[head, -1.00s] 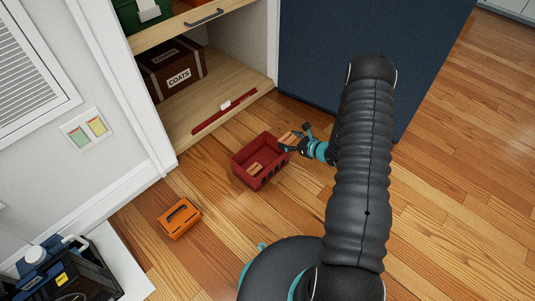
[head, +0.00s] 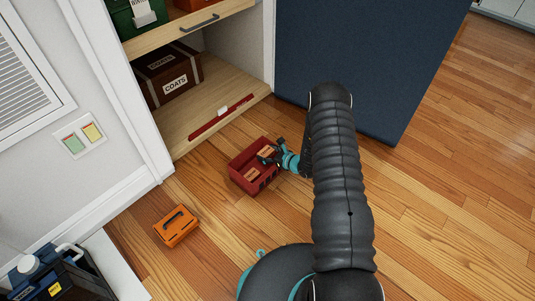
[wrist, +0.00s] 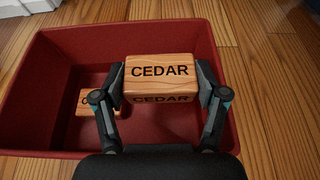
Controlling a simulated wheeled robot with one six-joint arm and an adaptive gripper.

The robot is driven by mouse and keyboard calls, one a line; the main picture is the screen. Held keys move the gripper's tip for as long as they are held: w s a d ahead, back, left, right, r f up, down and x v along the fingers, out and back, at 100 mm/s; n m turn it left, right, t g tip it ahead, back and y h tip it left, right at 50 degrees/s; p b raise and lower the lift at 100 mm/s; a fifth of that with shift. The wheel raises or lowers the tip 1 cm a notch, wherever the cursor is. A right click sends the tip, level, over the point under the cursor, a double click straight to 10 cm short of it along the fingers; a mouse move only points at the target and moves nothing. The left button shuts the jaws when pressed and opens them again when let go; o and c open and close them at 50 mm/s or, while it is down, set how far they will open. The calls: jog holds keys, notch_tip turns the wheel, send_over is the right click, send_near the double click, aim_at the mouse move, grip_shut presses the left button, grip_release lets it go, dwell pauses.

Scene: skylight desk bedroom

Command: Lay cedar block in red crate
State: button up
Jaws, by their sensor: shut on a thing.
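A wooden block marked CEDAR (wrist: 160,72) is held between the two fingers of my gripper (wrist: 162,88) in the wrist view. The block is over the red crate (wrist: 36,110), within its rim as the wrist view shows it; its height above the crate floor is hard to tell. Another wooden block (wrist: 92,103) lies on the crate floor at the left, its lettering mostly hidden by my left finger. In the head view the red crate (head: 264,185) stands on the wood floor, with my gripper (head: 269,155) over its right side.
An orange case (head: 177,226) with a dark handle lies on the floor left of the crate. An open cupboard with a low shelf (head: 180,122) holds a brown COATS box (head: 166,78). A dark blue panel (head: 360,60) stands behind. Floor to the right is clear.

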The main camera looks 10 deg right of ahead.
jog(key=shift+f+b, duration=0.25)
jog(key=shift+b, duration=0.15)
jog(key=shift+f+b, duration=0.3)
jog(key=shift+b, duration=0.05)
